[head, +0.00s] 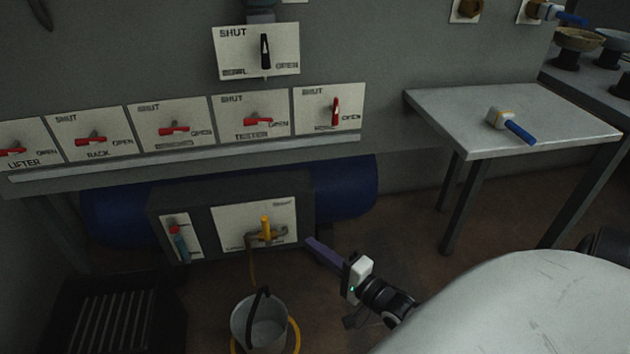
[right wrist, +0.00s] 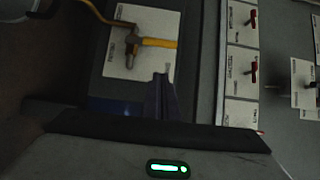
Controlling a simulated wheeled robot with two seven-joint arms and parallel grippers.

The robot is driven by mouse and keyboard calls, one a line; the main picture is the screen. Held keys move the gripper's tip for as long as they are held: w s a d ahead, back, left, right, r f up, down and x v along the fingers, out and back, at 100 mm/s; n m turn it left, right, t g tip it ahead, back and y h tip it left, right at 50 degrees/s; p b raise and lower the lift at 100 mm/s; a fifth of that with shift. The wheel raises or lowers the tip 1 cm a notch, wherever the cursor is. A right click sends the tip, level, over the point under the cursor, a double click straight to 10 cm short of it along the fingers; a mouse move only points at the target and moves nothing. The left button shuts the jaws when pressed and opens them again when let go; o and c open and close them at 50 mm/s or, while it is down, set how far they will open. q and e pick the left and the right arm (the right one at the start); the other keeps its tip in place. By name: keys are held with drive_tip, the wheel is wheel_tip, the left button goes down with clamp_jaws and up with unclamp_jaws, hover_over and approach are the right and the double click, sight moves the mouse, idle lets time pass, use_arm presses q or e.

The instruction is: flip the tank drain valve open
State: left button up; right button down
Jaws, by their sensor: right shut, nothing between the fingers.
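The tank drain valve has a yellow lever handle (head: 266,228) that stands upright on a white plate (head: 228,214) in a dark housing before the blue tank (head: 355,190). A brown pipe (head: 252,268) runs from the valve down toward a bucket. In the right wrist view the yellow handle (right wrist: 160,43) and the valve body (right wrist: 132,42) show just beyond the fingertips. My right gripper (head: 309,240) is shut and empty, to the right of the handle and apart from it; its fingertips show in the wrist view (right wrist: 161,76). My left gripper is out of view.
A grey bucket (head: 258,325) stands below the valve. A row of red-lever valve plates (head: 252,112) hangs above a ledge (head: 190,157). A small red-handled valve plate (head: 178,238) is left of the drain plate. A table (head: 460,110) with a blue-handled valve (head: 518,131) stands at right.

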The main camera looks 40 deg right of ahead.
sight(267, 233)
drive_tip(key=w+a+b, duration=0.2)
drive_tip(key=w+a, duration=0.1)
drive_tip(key=w, duration=0.6)
drive_tip(key=shift+w+a, duration=0.15)
drive_tip(key=shift+w, duration=0.1)
drive_tip(key=shift+r, duration=0.1)
